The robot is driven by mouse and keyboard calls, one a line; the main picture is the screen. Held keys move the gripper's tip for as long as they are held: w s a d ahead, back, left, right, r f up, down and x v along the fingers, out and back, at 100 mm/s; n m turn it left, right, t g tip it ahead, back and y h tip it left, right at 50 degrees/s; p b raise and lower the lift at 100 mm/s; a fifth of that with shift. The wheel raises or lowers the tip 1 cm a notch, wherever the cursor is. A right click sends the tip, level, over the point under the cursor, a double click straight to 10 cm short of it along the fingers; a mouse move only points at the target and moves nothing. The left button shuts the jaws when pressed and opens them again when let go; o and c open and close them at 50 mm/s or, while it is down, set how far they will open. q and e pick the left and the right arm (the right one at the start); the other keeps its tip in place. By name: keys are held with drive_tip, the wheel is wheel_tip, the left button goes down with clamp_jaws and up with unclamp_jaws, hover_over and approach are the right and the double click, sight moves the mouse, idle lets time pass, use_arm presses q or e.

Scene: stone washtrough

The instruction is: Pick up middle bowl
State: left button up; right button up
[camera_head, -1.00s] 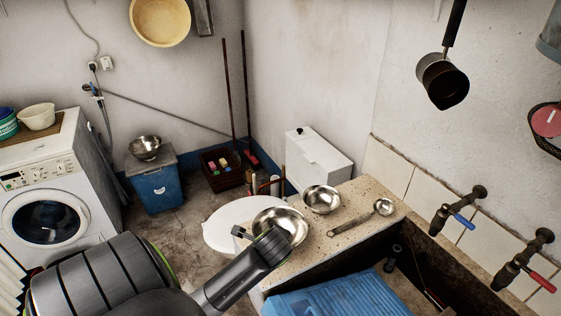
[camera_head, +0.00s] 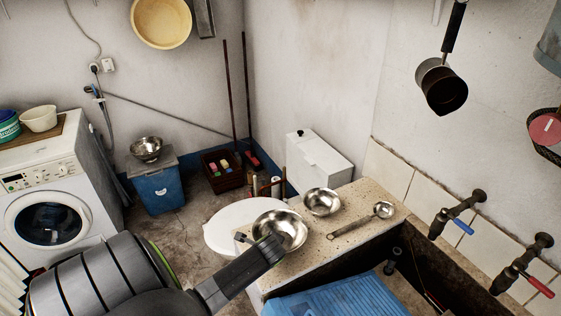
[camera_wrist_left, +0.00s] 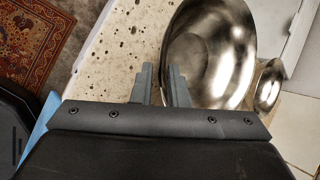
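A shiny steel bowl (camera_head: 289,224) sits on the speckled stone ledge (camera_head: 318,258), between a smaller steel bowl (camera_head: 322,201) farther back on the ledge and a steel bowl (camera_head: 146,149) on the blue bin. My left gripper (camera_head: 258,240) is at this bowl's near left rim and hides part of it. In the left wrist view the gripper's fingers (camera_wrist_left: 161,88) are apart, with the rim of the bowl (camera_wrist_left: 215,50) showing between them; the right finger overlaps the bowl. Contact cannot be told. My right gripper is not in view.
A steel ladle (camera_head: 362,219) lies on the ledge right of the bowls. The trough with a blue washboard (camera_head: 340,298) is in front. Taps (camera_head: 458,215) project from the wall at right. A round white lid (camera_head: 232,222) is left of the ledge.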

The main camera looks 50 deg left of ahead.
use_arm(q)
drive_tip(key=x, duration=0.3)
drive_tip(key=shift+w+r, duration=0.1)
drive_tip(key=shift+w, duration=0.05)
drive_tip(key=shift+w+a+f, duration=0.4)
drive_tip(key=shift+w+f, duration=0.1)
drive_tip(key=shift+f, duration=0.1)
drive_tip(key=shift+s, duration=0.3)
clamp_jaws()
drive_tip(key=shift+w+r, duration=0.1)
drive_tip(key=shift+r, duration=0.05)
